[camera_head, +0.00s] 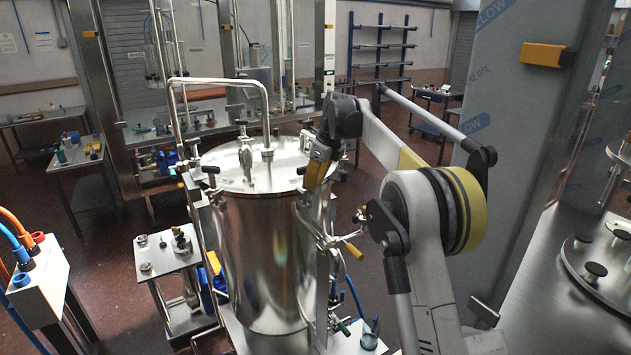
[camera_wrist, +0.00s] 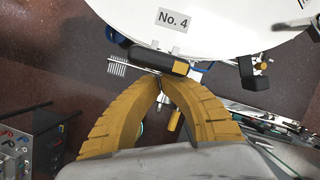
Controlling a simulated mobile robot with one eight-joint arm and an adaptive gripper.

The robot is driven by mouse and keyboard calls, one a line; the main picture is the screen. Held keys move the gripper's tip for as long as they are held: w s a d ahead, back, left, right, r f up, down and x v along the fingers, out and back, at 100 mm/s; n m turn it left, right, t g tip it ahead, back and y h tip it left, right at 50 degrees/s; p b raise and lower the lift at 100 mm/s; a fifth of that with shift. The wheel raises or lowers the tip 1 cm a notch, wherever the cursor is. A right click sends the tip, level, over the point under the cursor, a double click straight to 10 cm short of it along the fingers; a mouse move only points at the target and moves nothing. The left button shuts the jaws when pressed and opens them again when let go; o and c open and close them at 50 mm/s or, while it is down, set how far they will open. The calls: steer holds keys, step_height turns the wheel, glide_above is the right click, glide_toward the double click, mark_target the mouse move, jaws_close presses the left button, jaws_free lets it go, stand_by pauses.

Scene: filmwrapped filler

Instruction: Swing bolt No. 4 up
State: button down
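The steel vessel (camera_head: 262,260) stands upright in the middle of the head view, its round lid (camera_head: 225,165) on top. In the wrist view the pale lid (camera_wrist: 220,30) carries a "No. 4" label (camera_wrist: 172,19). Just outside the rim below that label lies a dark bar-shaped part with a yellow end (camera_wrist: 160,60), apparently bolt No. 4's hardware. My gripper (camera_wrist: 160,80) has its two yellow fingers' tips together right beside this part. I cannot see anything held between them. In the head view my gripper (camera_head: 316,180) is at the lid's right edge, hiding that rim.
Another dark clamp part with a yellow-brown piece (camera_wrist: 254,75) sits along the rim to the right. A bent steel pipe (camera_head: 218,81) rises over the lid. A yellow-handled fitting (camera_head: 352,250) juts out at the vessel's right. A small side table (camera_head: 165,265) stands left.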

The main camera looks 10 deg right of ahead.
steer(key=shift+w+r, duration=0.1)
steer(key=shift+r, duration=0.1)
steer(key=shift+w+f, duration=0.1)
steer(key=shift+w, duration=0.1)
steer(key=shift+s, duration=0.1)
